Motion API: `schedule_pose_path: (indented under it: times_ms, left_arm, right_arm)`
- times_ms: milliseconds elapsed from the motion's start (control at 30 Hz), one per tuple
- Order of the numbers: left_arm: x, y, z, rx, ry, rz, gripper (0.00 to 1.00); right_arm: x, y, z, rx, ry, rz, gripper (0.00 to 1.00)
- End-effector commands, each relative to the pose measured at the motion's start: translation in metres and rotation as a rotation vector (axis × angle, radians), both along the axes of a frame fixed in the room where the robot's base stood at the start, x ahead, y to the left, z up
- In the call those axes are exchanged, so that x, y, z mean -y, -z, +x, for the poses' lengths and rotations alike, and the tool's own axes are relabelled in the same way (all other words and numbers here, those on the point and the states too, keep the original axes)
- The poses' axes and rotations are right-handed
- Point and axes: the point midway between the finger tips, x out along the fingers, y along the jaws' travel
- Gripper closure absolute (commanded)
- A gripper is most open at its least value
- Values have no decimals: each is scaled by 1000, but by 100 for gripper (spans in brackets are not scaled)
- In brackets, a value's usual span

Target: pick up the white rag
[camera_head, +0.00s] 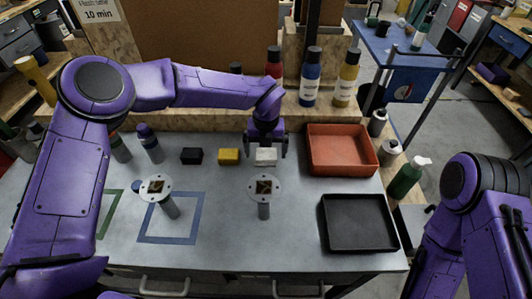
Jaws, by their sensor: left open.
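The white rag (265,157) is a small pale block-like bundle on the grey table, at the right end of a row with a yellow piece (229,156) and a black piece (192,156). My left gripper (266,149) points down right at the white rag, its open fingers at either side of it. I cannot tell whether the fingers touch it. The gripper hides the rag's far part. My right arm shows at the right edge, but its gripper does not.
An orange tray (374,170) and a black tray (325,236) stand on the right. Bottles (310,82) line the back ledge. A blue-taped square (197,218) marks the table.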

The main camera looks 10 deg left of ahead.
Motion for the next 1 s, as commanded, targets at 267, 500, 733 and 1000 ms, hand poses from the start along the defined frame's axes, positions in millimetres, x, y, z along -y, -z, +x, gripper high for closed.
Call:
schedule_pose_path:
  times_ms: [267,500,733,1000]
  left_arm:
    - [0,3,0,0,0,0,13]
    - [0,3,0,1,0,-1,59]
    - [0,1,0,2,0,-1,59]
    - [-10,-37,0,5,-4,-3,59]
  right_arm:
    - [0,0,0,-1,0,1,40]
    - [0,0,0,-1,0,1,40]
    - [0,2,0,-1,0,1,40]
    - [0,21,0,-1,0,1,40]
